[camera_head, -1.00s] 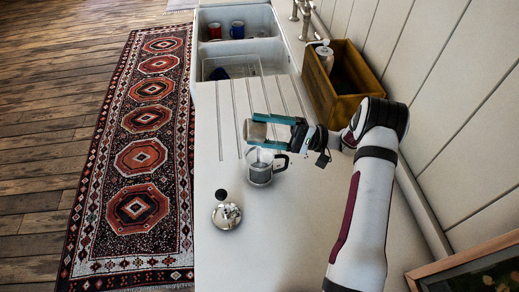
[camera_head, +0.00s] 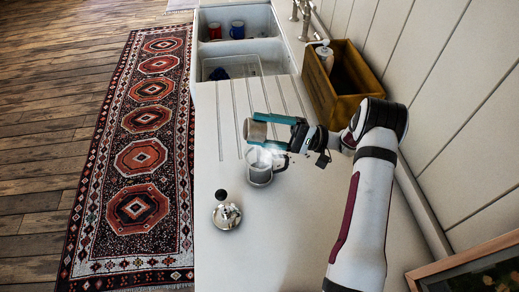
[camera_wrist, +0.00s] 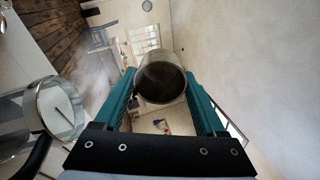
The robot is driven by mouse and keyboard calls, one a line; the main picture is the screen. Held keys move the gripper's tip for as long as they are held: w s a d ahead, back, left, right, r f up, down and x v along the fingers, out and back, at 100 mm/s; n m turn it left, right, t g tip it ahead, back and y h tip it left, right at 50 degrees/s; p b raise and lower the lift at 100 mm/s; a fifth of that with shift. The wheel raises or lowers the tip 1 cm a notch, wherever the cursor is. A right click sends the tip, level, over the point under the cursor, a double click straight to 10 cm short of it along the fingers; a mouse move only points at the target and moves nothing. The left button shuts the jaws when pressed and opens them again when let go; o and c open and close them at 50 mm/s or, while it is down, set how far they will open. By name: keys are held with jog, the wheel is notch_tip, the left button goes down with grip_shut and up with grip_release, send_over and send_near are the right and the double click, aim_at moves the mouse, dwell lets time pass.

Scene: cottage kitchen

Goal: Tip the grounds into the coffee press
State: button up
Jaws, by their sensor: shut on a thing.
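My gripper (camera_head: 263,131) is shut on a beige cylindrical container (camera_head: 254,132) in the head view. The container is tilted, just above and behind the coffee press (camera_head: 259,174), apart from its rim as far as I can tell. The press is a glass jug with a dark handle at its right, upright on the counter. In the wrist view, the container (camera_wrist: 160,82) sits between my teal fingers, its round mouth facing the camera and dark inside; I cannot tell how much grounds it holds. The press (camera_wrist: 55,108) shows at the left there. Whitish haze hangs over the press mouth.
A shiny lid with a black knob (camera_head: 225,212) stands on the white counter (camera_head: 290,235) in front of the press. A wooden box (camera_head: 340,95) holds a bottle at the back right. A sink (camera_head: 245,50) with mugs lies behind. The front counter is clear.

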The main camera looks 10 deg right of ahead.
aim_at(244, 135)
jog(key=h, duration=0.1)
jog(key=f+h, duration=0.1)
jog(key=shift+a+f+h, duration=0.2)
jog(key=shift+a+h, duration=0.1)
jog(key=shift+a, duration=0.05)
jog(key=shift+a+r+n+g+h, duration=0.1)
jog(key=shift+a+n+g+h, duration=0.25)
jog(key=shift+h, duration=0.65)
jog(key=h, duration=0.1)
jog(key=a+h, duration=0.1)
jog(key=h, duration=0.1)
jog(key=shift+a+r+n+h, duration=0.25)
jog(key=shift+r+h, duration=0.05)
jog(key=shift+h, duration=0.7)
jog(key=shift+a+r+g+h, duration=0.1)
jog(key=shift+a+g+h, duration=0.15)
jog(key=shift+h, duration=0.65)
jog(key=a+f+n+h, duration=0.1)
jog(key=a+f+h, duration=0.5)
jog(key=h, duration=0.3)
jog(key=shift+a, duration=0.85)
